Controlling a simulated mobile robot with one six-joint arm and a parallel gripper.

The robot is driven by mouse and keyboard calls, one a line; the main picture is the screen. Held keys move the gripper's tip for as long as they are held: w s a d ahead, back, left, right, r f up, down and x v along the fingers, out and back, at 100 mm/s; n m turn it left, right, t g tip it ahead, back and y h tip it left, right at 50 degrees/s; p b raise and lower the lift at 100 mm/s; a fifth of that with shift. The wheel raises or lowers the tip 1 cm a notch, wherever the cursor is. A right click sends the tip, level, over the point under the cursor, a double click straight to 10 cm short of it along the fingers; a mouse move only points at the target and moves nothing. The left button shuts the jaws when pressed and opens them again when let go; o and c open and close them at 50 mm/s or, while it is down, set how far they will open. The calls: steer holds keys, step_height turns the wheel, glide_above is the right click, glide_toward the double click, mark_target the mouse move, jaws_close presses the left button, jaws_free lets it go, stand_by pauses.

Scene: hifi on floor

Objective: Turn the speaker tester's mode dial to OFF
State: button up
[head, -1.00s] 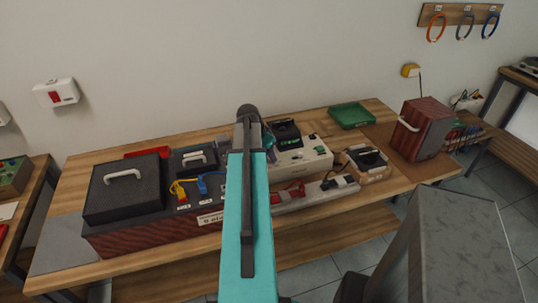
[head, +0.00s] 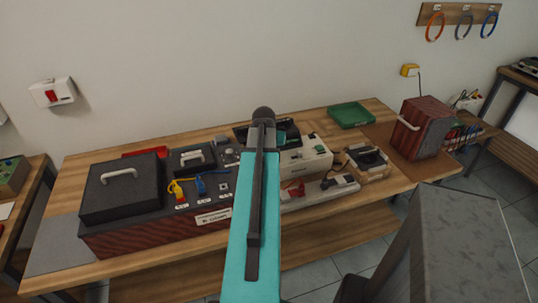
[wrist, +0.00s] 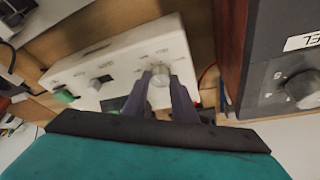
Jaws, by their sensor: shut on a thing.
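The speaker tester (wrist: 75,72) is a white box with printed dial marks on its face. In the wrist view its mode dial (wrist: 160,72), a pale round knob at the box's right part, sits between the fingers of my gripper (wrist: 160,84). The fingers are shut on it from both sides. The dial's pointer and the lettering around it are too small and blurred to read. In the head view the white tester (head: 307,158) stands on the bench, its left part hidden behind my teal arm, which also hides my gripper.
A second knob (wrist: 303,89) on a dark panel (wrist: 265,75) is at the right of the wrist view. On the bench are a black case (head: 120,192), a green tray (head: 351,115), a speaker in a box (head: 366,162) and a wood-sided cabinet (head: 420,127).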

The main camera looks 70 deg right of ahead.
steer(key=n+t, duration=0.1)
steer(key=n, duration=0.1)
steer(key=n+t+y, duration=0.1)
steer(key=n, duration=0.2)
steer(key=shift+s+d+n+b, duration=0.2)
steer(key=shift+n+b, duration=0.1)
steer(key=shift+b, duration=0.1)
steer(key=shift+n+t+y+b, duration=0.25)
steer(key=shift+n+t+y, duration=0.1)
steer(key=shift+n, duration=0.8)
steer(key=shift+n+t+y+b, duration=0.25)
steer(key=shift+n+y, duration=0.1)
steer(key=shift+n, duration=0.8)
steer(key=o, duration=1)
steer(key=shift+o, duration=0.2)
steer(key=shift+r, duration=0.1)
steer(key=shift+s+a+r, duration=0.1)
steer(key=shift+s+r, duration=0.25)
steer(key=shift+r, duration=0.3)
steer(key=b+v, duration=0.2)
steer(key=v, duration=1)
